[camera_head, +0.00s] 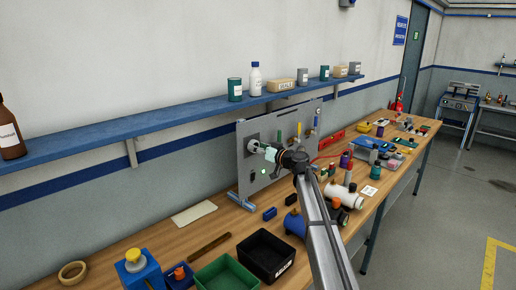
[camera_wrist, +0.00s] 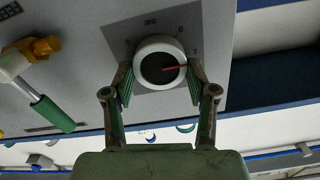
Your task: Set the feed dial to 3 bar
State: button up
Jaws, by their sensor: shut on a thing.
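The feed dial (camera_wrist: 160,63) is a round knob with a white rim, a dark face and a red pointer. It sits on a darker grey square plate with small marks and "bar" lettering, too small and inverted to read surely. In the wrist view the red pointer points right. My gripper (camera_wrist: 160,82) has its two green-padded fingers closed against opposite sides of the dial's rim. In the head view my gripper (camera_head: 260,149) reaches the left part of the upright grey panel (camera_head: 290,172), and my arm hides part of it.
A lever with a green grip and yellow fitting (camera_wrist: 45,108) is left of the dial in the wrist view. A blue shelf (camera_head: 180,120) with bottles and tins runs above the panel. A black bin (camera_head: 266,256) and a green bin (camera_head: 226,274) stand on the cluttered wooden bench.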

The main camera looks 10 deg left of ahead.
jog(key=shift+w+f+m+b, duration=0.1)
jog(key=shift+m+b, duration=0.2)
jog(key=shift+b, duration=0.45)
jog(key=m+b, duration=0.8)
jog(key=m, duration=0.9)
jog(key=shift+w+d, duration=0.1)
jog(key=shift+w, duration=0.05)
jog(key=o, duration=1.2)
jog(key=shift+c, duration=0.2)
jog(key=shift+f, duration=0.1)
